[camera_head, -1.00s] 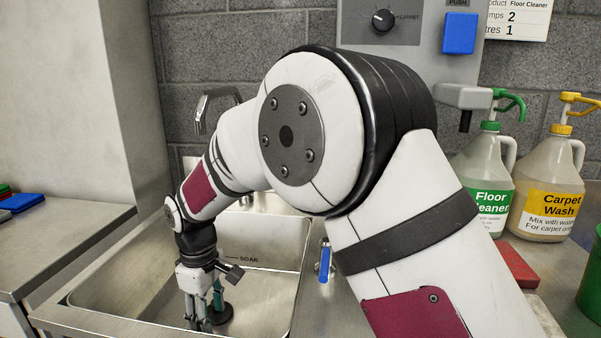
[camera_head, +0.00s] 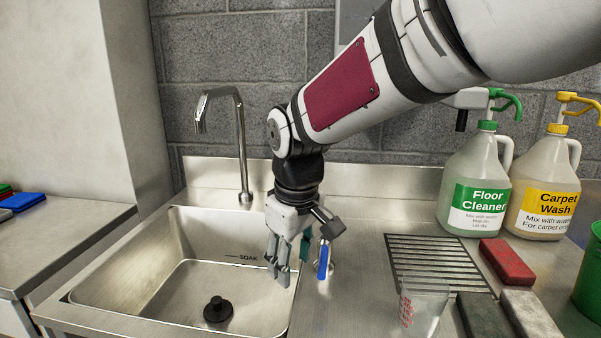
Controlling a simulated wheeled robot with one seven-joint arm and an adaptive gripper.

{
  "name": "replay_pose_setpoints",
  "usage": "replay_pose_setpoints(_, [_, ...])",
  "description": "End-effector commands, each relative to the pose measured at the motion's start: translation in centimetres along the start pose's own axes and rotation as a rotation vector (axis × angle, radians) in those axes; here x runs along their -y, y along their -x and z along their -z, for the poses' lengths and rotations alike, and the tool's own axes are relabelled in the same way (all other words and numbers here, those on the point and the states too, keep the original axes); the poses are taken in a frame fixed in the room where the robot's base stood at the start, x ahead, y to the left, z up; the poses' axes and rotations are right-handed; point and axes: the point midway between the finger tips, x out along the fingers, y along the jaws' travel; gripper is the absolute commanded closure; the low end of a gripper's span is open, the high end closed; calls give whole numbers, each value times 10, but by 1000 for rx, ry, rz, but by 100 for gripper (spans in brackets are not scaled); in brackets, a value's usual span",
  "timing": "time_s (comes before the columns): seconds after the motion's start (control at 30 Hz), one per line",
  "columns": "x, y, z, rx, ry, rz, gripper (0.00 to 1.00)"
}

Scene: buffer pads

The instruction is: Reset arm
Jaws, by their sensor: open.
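My gripper (camera_head: 281,275) points down over the right side of the steel sink basin (camera_head: 170,240), near its right rim. Its fingers are apart and nothing shows between them. My arm reaches in from the upper right, bent at the wrist above the gripper. A black plug (camera_head: 217,309) stands on the basin floor, to the lower left of the gripper and apart from it. A blue-handled lever (camera_head: 323,259) stands just right of the gripper on the sink deck.
A tall tap (camera_head: 242,140) rises behind the basin. To the right are a drain grate (camera_head: 430,262), a clear measuring cup (camera_head: 422,308), a red pad (camera_head: 507,262), dark and grey pads, a Floor Cleaner jug (camera_head: 475,185) and a Carpet Wash jug (camera_head: 545,190). A green container (camera_head: 592,275) stands far right.

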Motion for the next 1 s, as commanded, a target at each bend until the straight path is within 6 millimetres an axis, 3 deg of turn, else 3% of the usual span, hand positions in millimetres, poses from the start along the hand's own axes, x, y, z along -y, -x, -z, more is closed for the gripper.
replay_pose_setpoints(0.03, [-9,17,-19,-20,-56,-16,56])
replay_pose_setpoints(0.2, [-27,55,-79,-74,-232,-58,56])
replay_pose_setpoints(0.43, [-31,89,-162,-154,-472,-113,56])
replay_pose_setpoints(0.6, [-23,98,-212,-208,-622,-143,56])
replay_pose_setpoints(0.93, [-3,97,-271,-285,-819,-184,56])
replay_pose_setpoints(1.0, [12,87,-286,-190,-820,-144,56])
